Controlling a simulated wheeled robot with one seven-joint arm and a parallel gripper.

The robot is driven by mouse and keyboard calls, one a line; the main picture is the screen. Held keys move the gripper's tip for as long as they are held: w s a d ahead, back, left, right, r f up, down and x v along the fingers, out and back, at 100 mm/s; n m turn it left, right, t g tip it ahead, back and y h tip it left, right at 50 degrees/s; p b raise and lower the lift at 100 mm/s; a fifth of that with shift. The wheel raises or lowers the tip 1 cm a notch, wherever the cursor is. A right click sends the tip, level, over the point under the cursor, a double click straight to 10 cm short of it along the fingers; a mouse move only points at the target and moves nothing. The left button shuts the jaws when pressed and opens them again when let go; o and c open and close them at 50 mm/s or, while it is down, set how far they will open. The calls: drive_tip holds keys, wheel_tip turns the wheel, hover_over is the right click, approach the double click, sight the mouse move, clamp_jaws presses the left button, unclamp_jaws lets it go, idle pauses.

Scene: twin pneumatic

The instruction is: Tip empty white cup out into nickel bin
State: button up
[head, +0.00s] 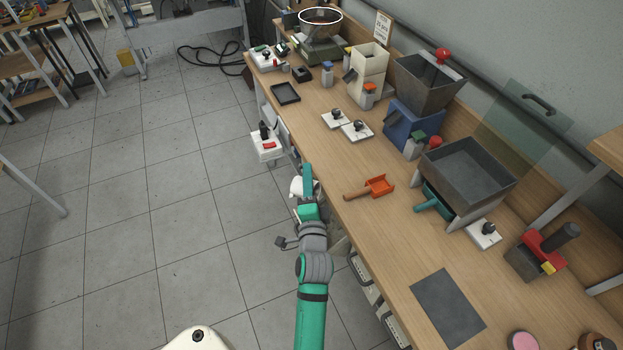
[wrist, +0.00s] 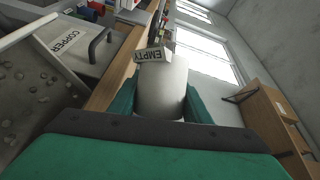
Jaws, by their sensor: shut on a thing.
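My gripper (head: 306,183) is shut on the white cup (head: 296,187), beside the front edge of the bench in the head view, where the arm partly hides the cup. In the wrist view, the cup (wrist: 162,88) sits between the two green fingers, with an "EMPTY" label (wrist: 153,55) that reads upside down. The cup's inside is hidden in both views. No bin that I can read as nickel shows in either view.
In the wrist view, a container marked "COPPER" (wrist: 68,42) is at left. In the head view, the wooden bench (head: 335,160) carries an orange scoop (head: 378,187), a grey hopper on a blue base (head: 428,88), a grey tray-like bin (head: 468,170) and white switch plates (head: 356,131).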

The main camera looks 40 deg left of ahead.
drive_tip(key=shift+w+d+f+n+h, duration=0.25)
drive_tip(key=shift+w+d+h, duration=0.1)
drive_tip(key=shift+d+h, duration=0.15)
drive_tip(key=shift+w+d+f+n+h, duration=0.15)
drive_tip(key=shift+w+d+n+h, duration=0.15)
drive_tip(key=shift+d+h, duration=0.15)
drive_tip(key=n+h, duration=0.1)
drive_tip(key=n, duration=0.1)
drive_tip(key=r+n+h, duration=0.1)
drive_tip(key=n+h, duration=0.1)
drive_tip(key=shift+d+r+n+g, duration=0.15)
drive_tip(key=shift+n+g, duration=0.1)
drive_tip(key=shift+g, duration=0.15)
drive_tip(key=d+n+h, duration=0.1)
drive_tip(key=d+r+n+h, duration=0.1)
drive_tip(key=n+h, duration=0.1)
drive_tip(key=w+d+n+h, duration=0.1)
drive_tip(key=shift+d+r+n+h, duration=0.25)
drive_tip(key=shift+n, duration=0.15)
